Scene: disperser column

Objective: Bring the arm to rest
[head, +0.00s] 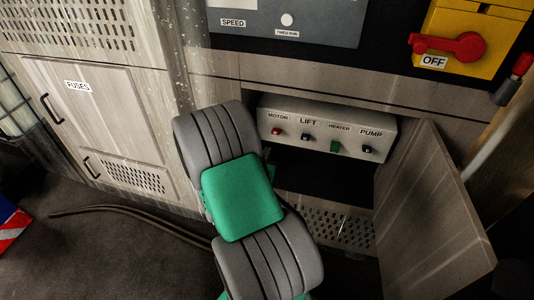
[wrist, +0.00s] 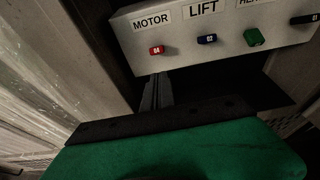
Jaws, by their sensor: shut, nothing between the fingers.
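My arm, grey with a green block, reaches up through the middle of the head view (head: 241,196) to the open recess. My gripper (wrist: 158,80) shows in the wrist view as two thin grey fingers close together, shut and empty. They point up just below the red fuse under the MOTOR label, apart from it as far as I can tell. In the head view the fingers are hidden behind my arm.
The panel (head: 325,142) holds a red fuse (head: 276,132), blue fuse (head: 306,137), green fuse (head: 335,146) and black fuse (head: 367,149). An open door (head: 430,215) stands right of my arm. A cable (head: 130,211) lies on the floor. A red switch handle (head: 450,45) is upper right.

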